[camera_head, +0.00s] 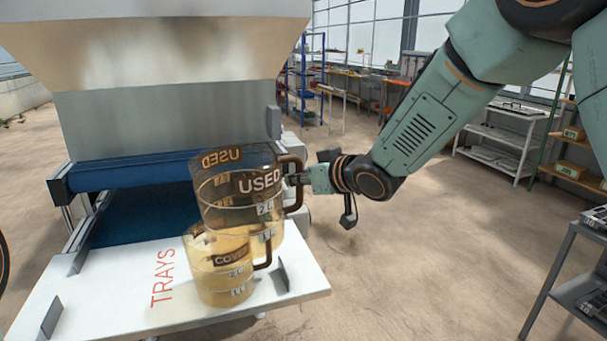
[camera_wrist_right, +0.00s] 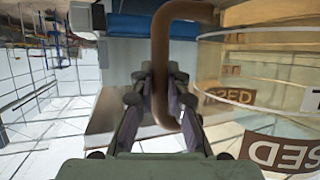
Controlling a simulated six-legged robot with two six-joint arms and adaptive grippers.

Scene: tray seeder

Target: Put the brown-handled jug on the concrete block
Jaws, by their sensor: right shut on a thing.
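A large clear jug (camera_head: 218,190) marked USED, with a brown handle (camera_head: 297,200), is over the white tray shelf and holds amber liquid. Its base is partly hidden by a smaller jug (camera_head: 222,285) marked COVER, with a darker brown handle, standing in front. I cannot tell whether the large jug touches the shelf. My right gripper (camera_head: 300,179) reaches in from the right and is shut on the large jug's handle. In the right wrist view the brown handle (camera_wrist_right: 163,60) runs between the fingers (camera_wrist_right: 160,95). I make out no concrete block. My left gripper is not in view.
The white shelf (camera_head: 120,303) marked TRAYS juts from the grey seeder machine (camera_head: 170,120), below a blue roller (camera_head: 130,170). A small upright bracket (camera_head: 283,275) stands at the shelf's right edge. Metal racks stand at right; the floor between is clear.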

